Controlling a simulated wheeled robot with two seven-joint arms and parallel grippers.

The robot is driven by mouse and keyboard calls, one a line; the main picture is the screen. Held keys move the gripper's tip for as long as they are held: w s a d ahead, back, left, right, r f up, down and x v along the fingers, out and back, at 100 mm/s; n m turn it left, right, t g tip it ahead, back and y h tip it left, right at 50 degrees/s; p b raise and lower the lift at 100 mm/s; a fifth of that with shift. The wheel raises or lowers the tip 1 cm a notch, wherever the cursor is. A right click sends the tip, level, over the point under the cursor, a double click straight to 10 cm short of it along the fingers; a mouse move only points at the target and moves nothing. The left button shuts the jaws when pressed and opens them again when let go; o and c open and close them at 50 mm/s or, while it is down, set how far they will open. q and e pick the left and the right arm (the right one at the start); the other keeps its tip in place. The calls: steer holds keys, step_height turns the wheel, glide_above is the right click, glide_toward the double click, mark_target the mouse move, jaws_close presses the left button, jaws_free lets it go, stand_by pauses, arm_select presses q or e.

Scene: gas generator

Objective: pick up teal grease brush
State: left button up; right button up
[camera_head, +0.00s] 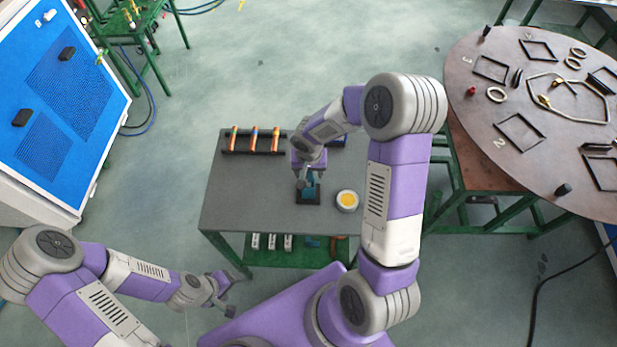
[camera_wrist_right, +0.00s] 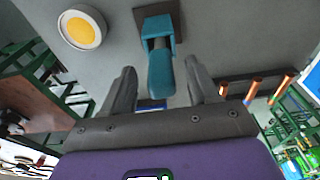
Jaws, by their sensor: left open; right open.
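The teal grease brush (camera_wrist_right: 161,70) sits in a dark square holder (camera_wrist_right: 157,14) on the grey table. In the head view the brush (camera_head: 311,186) is partly hidden by my right gripper (camera_head: 305,184), which is over it. In the right wrist view my right gripper (camera_wrist_right: 163,88) is open, with one finger on each side of the brush handle and visible gaps between. My left gripper (camera_head: 226,299) is open and empty, low at the left of the head view, away from the table.
A round tin with yellow contents (camera_head: 347,200) stands just right of the brush. A round brown table (camera_head: 530,110) stands at right. The table's left part is clear.

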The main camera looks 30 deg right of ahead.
steer(key=shift+w+f, duration=0.2)
steer(key=shift+f, duration=1)
steer(key=c, duration=1.1)
steer(key=shift+o, duration=0.2)
step_height(320, 180, up, 10)
steer(key=shift+r, duration=0.1)
